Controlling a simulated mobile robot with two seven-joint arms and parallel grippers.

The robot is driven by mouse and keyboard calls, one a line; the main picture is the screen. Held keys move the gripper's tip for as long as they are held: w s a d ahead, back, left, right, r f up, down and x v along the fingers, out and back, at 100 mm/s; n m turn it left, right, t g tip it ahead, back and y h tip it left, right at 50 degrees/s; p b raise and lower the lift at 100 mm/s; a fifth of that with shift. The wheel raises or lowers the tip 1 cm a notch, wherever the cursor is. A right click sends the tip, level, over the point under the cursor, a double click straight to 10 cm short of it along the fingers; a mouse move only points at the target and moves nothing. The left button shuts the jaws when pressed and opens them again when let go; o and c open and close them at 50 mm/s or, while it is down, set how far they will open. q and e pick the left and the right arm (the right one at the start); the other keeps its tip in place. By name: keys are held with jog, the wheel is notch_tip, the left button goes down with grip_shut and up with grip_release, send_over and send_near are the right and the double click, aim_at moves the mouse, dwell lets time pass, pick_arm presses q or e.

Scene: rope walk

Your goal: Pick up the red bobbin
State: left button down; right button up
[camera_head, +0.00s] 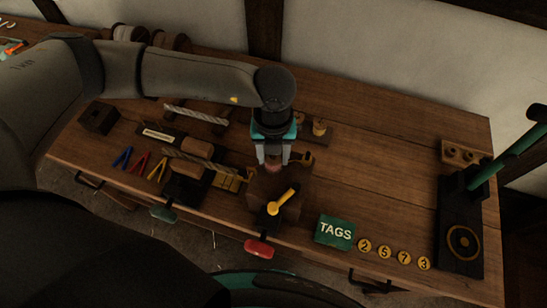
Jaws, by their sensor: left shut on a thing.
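My left gripper (273,160) points down over the middle of the bench and is shut on a small reddish thing, the red bobbin (273,168). Only a small part of the bobbin shows between and below the fingertips. It is just above or at the top of a brown wooden block (262,187) with a yellow crank handle (282,201). I cannot tell whether the bobbin touches the block. My right gripper is not in view.
The wooden bench (380,150) has free room right of the gripper. A green TAGS box (335,231) and several round number tags (383,251) lie near the front edge. A dark stand (460,222) is at right. Rope pieces (197,115) lie at left.

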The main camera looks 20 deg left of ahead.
pick_arm(q)
jog(key=shift+r, duration=0.1)
notch_tip(320, 180, up, 20)
jog(key=b, duration=0.1)
dwell(0.4)
dwell(0.5)
